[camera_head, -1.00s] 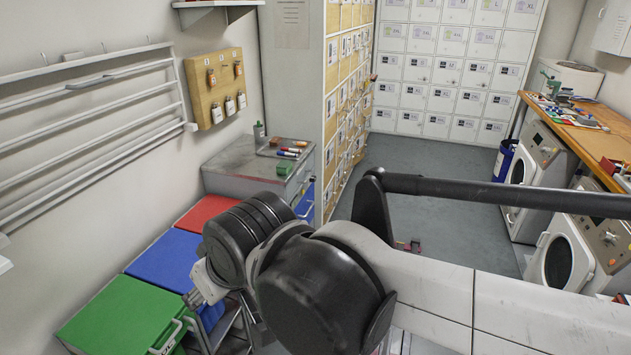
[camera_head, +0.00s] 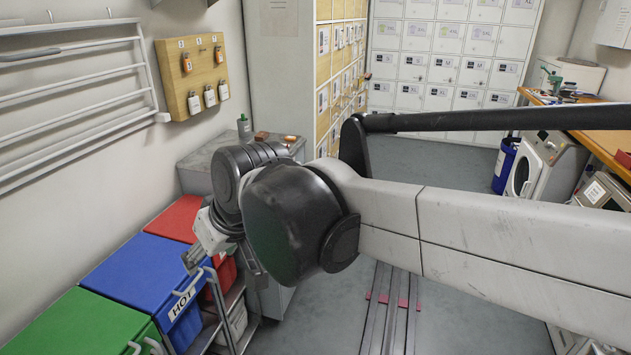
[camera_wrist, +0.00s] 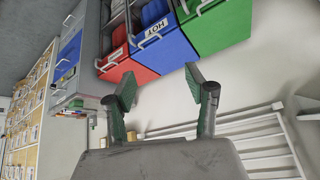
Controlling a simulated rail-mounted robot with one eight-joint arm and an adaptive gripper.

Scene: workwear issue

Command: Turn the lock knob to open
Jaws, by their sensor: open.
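My gripper (camera_head: 203,258) hangs beside the blue and red bins in the head view, partly hidden behind my arm. In the wrist view my gripper (camera_wrist: 160,88) has its two green-padded fingers spread apart, with nothing between them. No lock knob can be made out for certain. A small dark projection (camera_head: 367,75) stands out at the edge of the wooden locker column (camera_head: 340,75), well apart from my gripper; it is too small to identify.
Red (camera_head: 176,218), blue (camera_head: 142,272) and green (camera_head: 82,318) bins stand at left below a wall drying rack (camera_head: 75,95). A grey cabinet (camera_head: 192,165) stands behind my arm. White lockers (camera_head: 440,65) line the back. Floor before them is clear; washers (camera_head: 540,160) stand right.

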